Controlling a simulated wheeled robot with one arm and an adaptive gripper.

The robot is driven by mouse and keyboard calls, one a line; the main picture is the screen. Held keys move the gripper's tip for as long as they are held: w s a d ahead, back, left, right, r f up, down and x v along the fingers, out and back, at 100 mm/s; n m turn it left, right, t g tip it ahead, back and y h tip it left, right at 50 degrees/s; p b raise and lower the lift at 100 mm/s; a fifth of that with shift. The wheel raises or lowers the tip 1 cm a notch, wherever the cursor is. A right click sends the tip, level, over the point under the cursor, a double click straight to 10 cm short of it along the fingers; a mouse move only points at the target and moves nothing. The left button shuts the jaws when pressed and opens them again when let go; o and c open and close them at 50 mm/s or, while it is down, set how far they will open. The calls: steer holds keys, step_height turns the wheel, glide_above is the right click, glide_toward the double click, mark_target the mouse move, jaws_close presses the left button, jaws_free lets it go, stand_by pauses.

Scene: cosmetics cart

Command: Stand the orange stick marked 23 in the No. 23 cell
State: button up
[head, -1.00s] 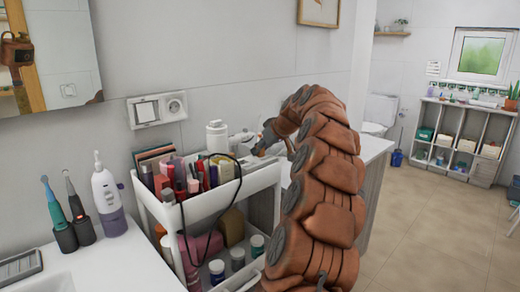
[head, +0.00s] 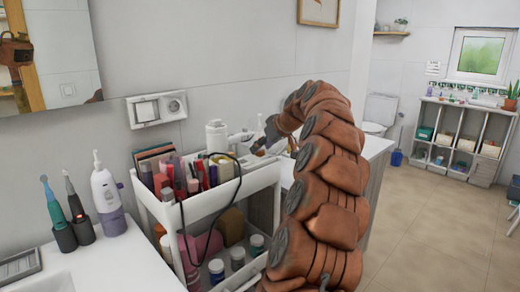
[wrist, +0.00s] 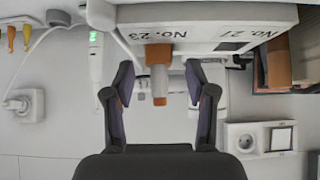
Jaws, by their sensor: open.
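In the wrist view, which is upside down, a white stick with orange parts (wrist: 159,78) lies between the two fingers of my gripper (wrist: 158,88). The fingers are open, with a gap on each side of the stick. Its orange-brown end is against the edge of the white rack (wrist: 205,14) by the No. 23 label (wrist: 159,33). Its lower end is hidden, so I cannot tell how deep it sits. No number shows on it. In the head view my gripper (head: 268,138) is at the right end of the cart; the stick cannot be made out there.
The white cart (head: 214,212) holds several cosmetics on top and bottles below. A dark cable (head: 238,180) loops over its front. The No. 21 label (wrist: 252,31) is beside No. 23. A wall socket (wrist: 247,138) and a white plug (wrist: 22,104) show behind.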

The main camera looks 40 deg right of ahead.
steer(key=v, duration=1)
steer(key=shift+r, duration=0.1)
stand_by(0.3)
